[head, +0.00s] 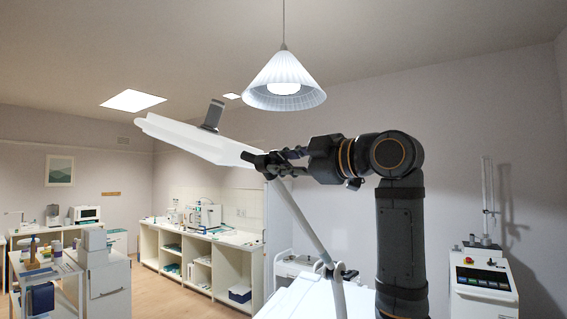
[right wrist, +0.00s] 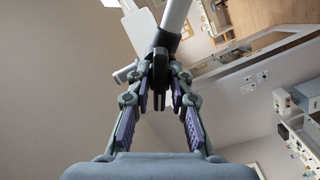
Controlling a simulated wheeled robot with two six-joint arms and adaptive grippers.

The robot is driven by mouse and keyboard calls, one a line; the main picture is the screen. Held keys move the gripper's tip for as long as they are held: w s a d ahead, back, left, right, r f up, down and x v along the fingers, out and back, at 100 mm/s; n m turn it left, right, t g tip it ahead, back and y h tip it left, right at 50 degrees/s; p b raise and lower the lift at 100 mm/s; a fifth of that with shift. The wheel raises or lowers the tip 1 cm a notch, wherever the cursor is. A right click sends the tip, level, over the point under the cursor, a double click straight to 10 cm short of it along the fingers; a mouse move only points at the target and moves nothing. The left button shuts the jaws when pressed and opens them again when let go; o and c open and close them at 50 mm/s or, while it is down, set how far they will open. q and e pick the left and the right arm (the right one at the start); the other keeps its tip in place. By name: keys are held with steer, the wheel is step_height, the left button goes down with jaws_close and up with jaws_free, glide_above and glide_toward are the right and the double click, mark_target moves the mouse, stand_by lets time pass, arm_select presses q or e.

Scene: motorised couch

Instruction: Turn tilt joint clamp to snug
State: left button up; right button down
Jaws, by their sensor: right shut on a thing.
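The tilt joint clamp (head: 257,161) is a small dark part where a white flat panel (head: 190,139) meets the top of a slanted pale pole (head: 303,222). In the right wrist view the clamp (right wrist: 160,72) is a black lever-like piece between the fingers, below the end of the pole (right wrist: 176,16). My right gripper (head: 275,160) reaches it from the right and is shut on it; the gripper also shows in the wrist view (right wrist: 160,97). The fingers partly hide the clamp in the head view. My left gripper is out of view.
A grey handle-like block (head: 213,115) stands on the panel. A pendant lamp (head: 284,84) hangs above. A white surface (head: 310,300) lies below the pole. Shelved counters (head: 205,250) stand at back left, and a control unit (head: 482,283) at right. Space around the wrist looks clear.

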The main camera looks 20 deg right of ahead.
steer(key=shift+n, duration=0.3)
steer(key=c, duration=1.2)
jaws_free()
steer(key=shift+s+d, duration=0.1)
steer(key=shift+s, duration=0.05)
steer(key=v, duration=1.1)
steer(key=shift+s, duration=0.25)
